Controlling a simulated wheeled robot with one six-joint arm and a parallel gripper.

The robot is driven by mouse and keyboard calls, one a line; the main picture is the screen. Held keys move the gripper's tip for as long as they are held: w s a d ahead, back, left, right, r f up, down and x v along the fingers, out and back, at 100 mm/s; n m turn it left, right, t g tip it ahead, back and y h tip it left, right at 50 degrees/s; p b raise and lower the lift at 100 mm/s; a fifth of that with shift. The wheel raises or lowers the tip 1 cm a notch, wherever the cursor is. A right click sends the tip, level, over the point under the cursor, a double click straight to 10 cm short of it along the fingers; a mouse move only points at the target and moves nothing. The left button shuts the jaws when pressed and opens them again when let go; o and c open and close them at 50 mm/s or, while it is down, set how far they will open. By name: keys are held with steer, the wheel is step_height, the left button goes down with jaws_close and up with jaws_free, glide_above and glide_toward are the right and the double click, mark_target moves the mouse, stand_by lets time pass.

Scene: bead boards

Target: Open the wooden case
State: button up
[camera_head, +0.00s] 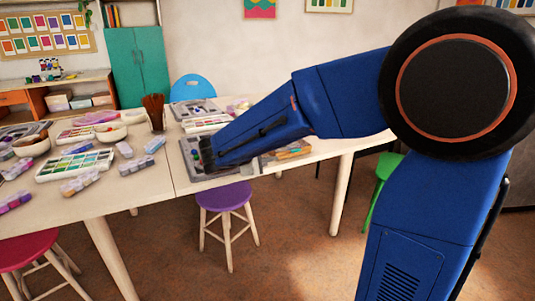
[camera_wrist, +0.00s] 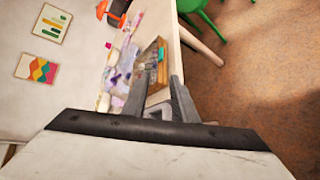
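The wooden case (camera_wrist: 163,66) appears in the wrist view as a small orange-brown box near the table's edge, just beyond my fingertips. In the head view an orange-brown wooden piece, apparently the same case (camera_head: 292,151), lies on the table right of my blue forearm, partly hidden by it. I cannot tell whether its lid is open or shut. My gripper (camera_wrist: 159,84) has its two grey fingers apart, with nothing clearly held between them. The fingers reach toward the case; whether they touch it is unclear. In the head view my gripper is mostly hidden by my arm.
The long pale table (camera_head: 150,185) holds bead trays (camera_head: 75,165), bowls (camera_head: 111,132) and a brush pot (camera_head: 154,112). A purple stool (camera_head: 224,196) and a red stool (camera_head: 25,249) stand in front. A green chair (camera_head: 383,180) stands at right. The floor between is open.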

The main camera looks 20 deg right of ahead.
mark_target(292, 151)
steer(key=x, duration=1.5)
jaws_close()
steer(key=shift+w+r+n+g, duration=0.2)
steer(key=shift+r+n+g, duration=0.1)
steer(key=shift+r, duration=0.6)
steer(key=shift+w+r+n+g, duration=0.2)
steer(key=shift+r+n+g, duration=0.1)
steer(key=shift+r, duration=0.6)
steer(key=shift+r, duration=0.1)
steer(key=shift+w+r+n+g+y, duration=0.2)
steer(key=shift+w+r+n+g, duration=0.15)
steer(key=shift+r, duration=0.45)
steer(key=shift+w+r+n+g+y, duration=0.25)
steer(key=shift+w+r+g, duration=0.2)
steer(key=shift+r, duration=0.35)
